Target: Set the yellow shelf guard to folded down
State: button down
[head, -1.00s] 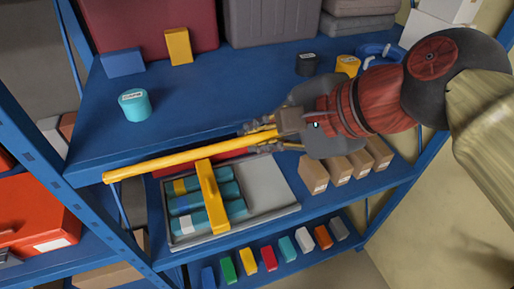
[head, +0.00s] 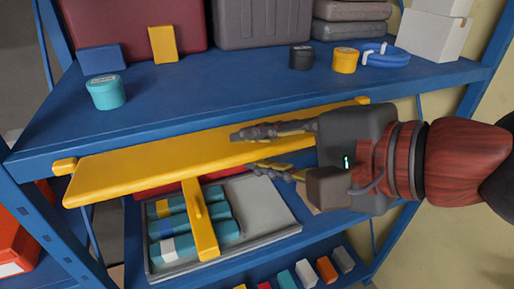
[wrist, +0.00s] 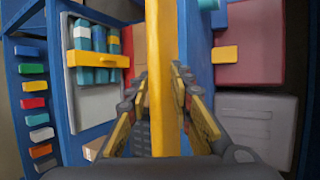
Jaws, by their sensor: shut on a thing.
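The yellow shelf guard (head: 150,165) is a long bar along the front edge of the upper blue shelf. In the head view its broad face shows, tilted outward below the shelf edge. My gripper (head: 255,150) is shut on the guard near its right part, one finger above and one below. In the wrist view the guard (wrist: 160,70) runs upright through the middle, between my fingers (wrist: 160,105). Part of the guard's right side is hidden behind my gripper.
The upper shelf (head: 200,90) holds a teal tub (head: 106,93), a black tub (head: 301,57), a yellow tub (head: 345,60) and blue straps (head: 386,56). Below is a grey tray (head: 265,215) with teal packs and a yellow handled bar (head: 201,225). Small coloured boxes stand lower down.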

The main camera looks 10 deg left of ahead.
jog(key=shift+f+b, duration=0.35)
jog(key=shift+f, duration=1.15)
jog(key=c, duration=1.8)
grip_release()
jog(key=shift+w, duration=0.1)
jog(key=shift+c, duration=0.2)
jog(key=r+v, duration=0.1)
jog(key=v, duration=1.1)
jog(key=shift+r, duration=0.1)
